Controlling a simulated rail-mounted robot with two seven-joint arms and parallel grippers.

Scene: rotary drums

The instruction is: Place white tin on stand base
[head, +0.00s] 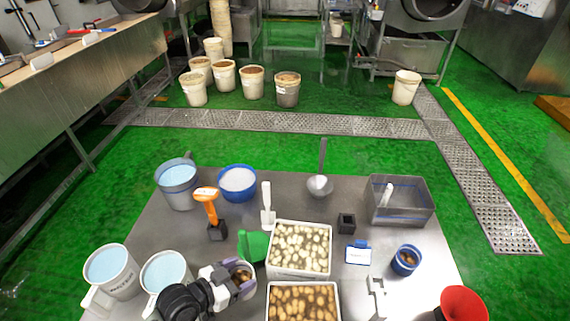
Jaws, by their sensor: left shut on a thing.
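My left gripper (233,281) comes in from the bottom left and is shut on a small round white tin (251,271). The tin has brown contents and sits left of the white crates, partly hidden by the fingers. I cannot tell whether it touches the table. A small black square holder (346,223) stands on the table right of the upper crate. A pale upright stand (377,298) is at the bottom right. I cannot tell which of these is the stand base. My right gripper is not in view.
White crates of pale pieces (272,270) and brown pieces (270,315) stand close right of the tin. A green scoop (251,246) lies just above it. White jugs (112,272) are left, a grey bin (374,206) upper right, a red funnel (463,303) lower right.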

